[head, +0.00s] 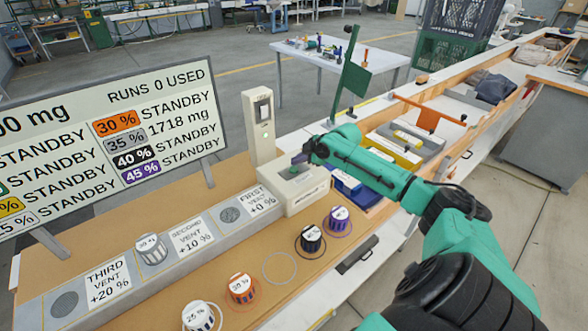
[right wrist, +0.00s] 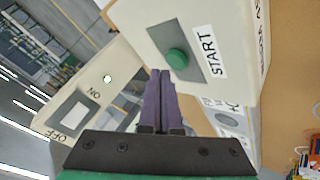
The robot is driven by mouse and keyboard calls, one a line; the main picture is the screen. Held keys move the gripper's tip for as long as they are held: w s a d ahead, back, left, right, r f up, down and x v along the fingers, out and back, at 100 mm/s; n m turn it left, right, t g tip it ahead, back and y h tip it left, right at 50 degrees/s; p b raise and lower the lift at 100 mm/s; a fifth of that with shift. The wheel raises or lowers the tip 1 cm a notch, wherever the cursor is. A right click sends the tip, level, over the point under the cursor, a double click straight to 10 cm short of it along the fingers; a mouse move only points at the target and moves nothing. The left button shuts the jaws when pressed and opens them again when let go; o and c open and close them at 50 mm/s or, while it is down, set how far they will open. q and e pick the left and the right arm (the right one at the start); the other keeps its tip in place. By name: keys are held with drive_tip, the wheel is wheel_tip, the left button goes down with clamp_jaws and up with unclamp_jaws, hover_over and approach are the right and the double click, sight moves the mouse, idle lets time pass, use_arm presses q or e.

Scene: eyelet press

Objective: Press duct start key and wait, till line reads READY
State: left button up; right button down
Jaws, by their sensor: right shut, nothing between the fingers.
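The green start key (head: 293,170) sits on top of a cream box (head: 305,196) at the inner end of the vent duct. In the right wrist view the key (right wrist: 177,59) is on a grey plate beside the label START. My right gripper (head: 303,158) is shut and empty, its purple fingertips (right wrist: 160,74) close beside the key; I cannot tell whether they touch it. The display board (head: 110,145) reads STANDBY on every status line I can see, with RUNS 0 USED and 1718 mg. My left gripper is not in view.
A cream switch tower (head: 259,125) with a lit lamp stands behind the box. A white-topped cup (head: 151,249) stands on the second vent; the first (head: 230,215) and third vents are bare. Several cups, including an orange one (head: 240,289) and a black one (head: 311,239), stand in front.

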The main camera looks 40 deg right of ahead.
sight(298, 170)
drive_tip(key=shift+f, duration=0.45)
drive_tip(key=shift+f, duration=0.5)
idle(0.6)
drive_tip(key=shift+r+p, duration=0.55)
drive_tip(key=shift+r, duration=0.35)
drive_tip(key=shift+r, duration=0.1)
wheel_tip(298, 170, up, 5)
drive_tip(key=p, duration=0.4)
drive_tip(key=shift+p, duration=0.4)
